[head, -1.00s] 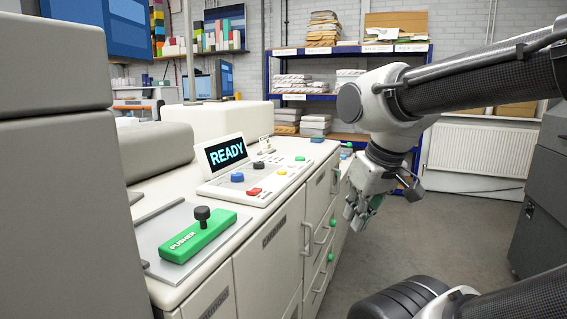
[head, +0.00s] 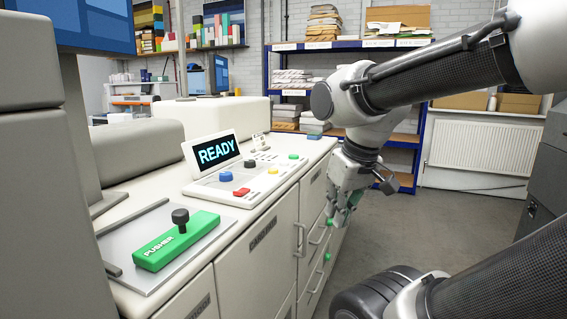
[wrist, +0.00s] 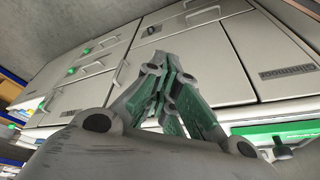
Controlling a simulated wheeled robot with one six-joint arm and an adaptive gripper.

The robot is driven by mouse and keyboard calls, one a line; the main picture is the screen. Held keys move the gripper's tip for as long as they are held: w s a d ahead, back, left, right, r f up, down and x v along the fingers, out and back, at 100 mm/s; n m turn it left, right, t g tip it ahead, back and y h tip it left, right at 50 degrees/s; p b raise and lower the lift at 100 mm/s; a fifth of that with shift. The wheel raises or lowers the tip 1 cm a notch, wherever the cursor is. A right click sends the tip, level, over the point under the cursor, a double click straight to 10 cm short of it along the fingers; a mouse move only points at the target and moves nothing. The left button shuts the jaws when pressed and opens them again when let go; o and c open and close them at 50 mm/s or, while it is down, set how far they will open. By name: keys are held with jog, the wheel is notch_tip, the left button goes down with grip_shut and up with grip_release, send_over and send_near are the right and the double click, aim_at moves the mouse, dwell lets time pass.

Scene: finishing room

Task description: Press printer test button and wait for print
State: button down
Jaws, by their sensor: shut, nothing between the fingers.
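The printer's control panel (head: 262,181) sits on the long beige machine top. Its tilted display (head: 219,151) reads READY. On it are a blue button (head: 225,176), a red button (head: 241,192), a black knob (head: 250,164), a yellow button (head: 272,170) and a green button (head: 294,157). I cannot read which one is the test button. My gripper (head: 338,217) is shut and empty, pointing down beside the cabinet front, right of the panel and apart from it. In the wrist view, its closed fingers (wrist: 168,72) show against the cabinet doors.
A green block marked PUSHER (head: 176,243) with a black knob lies on a plate at the near left. Cabinet doors (head: 265,246) with handles and green knobs line the machine's front. Blue shelving (head: 350,47) and a radiator (head: 482,149) stand behind. The grey floor at right is open.

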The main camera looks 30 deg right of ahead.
jog(key=w+d+r+n+t, duration=0.1)
jog(key=w+d+r, duration=0.1)
jog(key=w, duration=1)
jog(key=w+d+r+n+t+h, duration=0.1)
jog(key=w+d+r+n, duration=0.1)
jog(key=w, duration=1)
jog(key=w+d+r+n+t, duration=0.1)
jog(key=w+d, duration=0.3)
jog(key=w, duration=0.8)
jog(key=shift+w+d+r, duration=0.1)
jog(key=shift+w+r, duration=0.15)
jog(key=shift+r, duration=0.55)
notch_tip(320, 180, up, 5)
jog(key=n+t, duration=0.2)
send_over(282, 162)
jog(key=shift+w+r+n+h, duration=0.2)
jog(key=shift+n+h, duration=0.1)
jog(key=shift+n, duration=0.3)
jog(key=shift+f, duration=0.1)
jog(key=shift+f, duration=4.4)
jog(key=shift+f, duration=0.1)
